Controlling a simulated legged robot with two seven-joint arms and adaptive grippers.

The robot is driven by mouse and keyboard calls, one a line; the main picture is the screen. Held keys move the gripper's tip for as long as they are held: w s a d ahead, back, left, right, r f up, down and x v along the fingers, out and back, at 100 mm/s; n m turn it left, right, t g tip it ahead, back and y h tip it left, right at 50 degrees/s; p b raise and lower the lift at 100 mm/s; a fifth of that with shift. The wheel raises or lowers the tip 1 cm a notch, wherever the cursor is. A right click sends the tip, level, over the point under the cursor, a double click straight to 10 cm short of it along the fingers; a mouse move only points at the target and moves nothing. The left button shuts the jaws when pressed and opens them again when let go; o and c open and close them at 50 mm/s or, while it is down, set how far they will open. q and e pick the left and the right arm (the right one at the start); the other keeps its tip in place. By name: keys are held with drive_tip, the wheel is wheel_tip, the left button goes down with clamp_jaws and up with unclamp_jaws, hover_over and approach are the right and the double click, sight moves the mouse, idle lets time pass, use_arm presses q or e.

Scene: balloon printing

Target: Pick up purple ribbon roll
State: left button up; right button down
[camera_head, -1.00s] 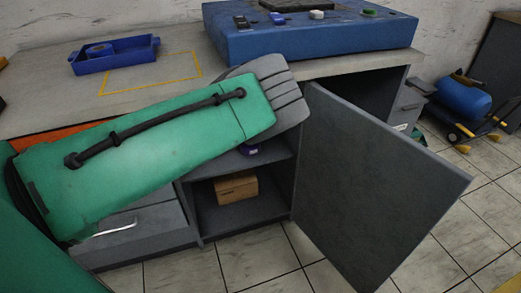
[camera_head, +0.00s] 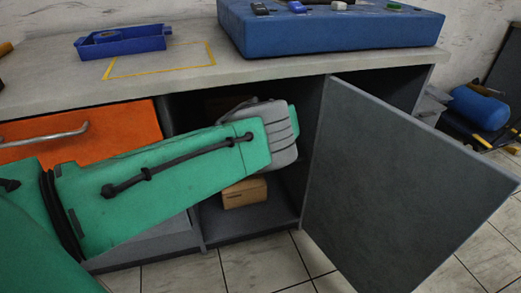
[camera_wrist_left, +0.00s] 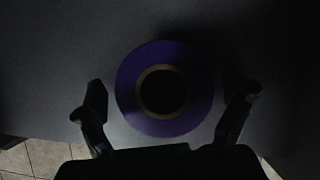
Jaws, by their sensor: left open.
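The purple ribbon roll (camera_wrist_left: 126,92) lies on a dark grey shelf (camera_wrist_left: 60,65) in the left wrist view, its round core hole facing the camera. My left gripper (camera_wrist_left: 170,108) is open, with one finger on each side of the roll's near part; I cannot tell whether they touch it. In the head view my left arm (camera_head: 165,175) reaches into the open cabinet. Its grey wrist hides the shelf there, and the roll and fingers are not visible in that view. My right gripper is not in view.
The cabinet door (camera_head: 395,190) stands open on the right. A cardboard box (camera_head: 244,193) sits in the lower compartment. An orange drawer (camera_head: 85,135) is at the left. On the worktop are a blue tray (camera_head: 121,43) and a large blue block (camera_head: 330,32).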

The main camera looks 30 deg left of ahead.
use_arm(q)
drive_tip(key=shift+d+r, duration=0.2)
drive_tip(key=shift+d, duration=0.2)
drive_tip(key=c, duration=1.1)
drive_tip(key=shift+d+r, duration=0.1)
drive_tip(key=shift+d, duration=0.05)
drive_tip(key=shift+c, duration=0.7)
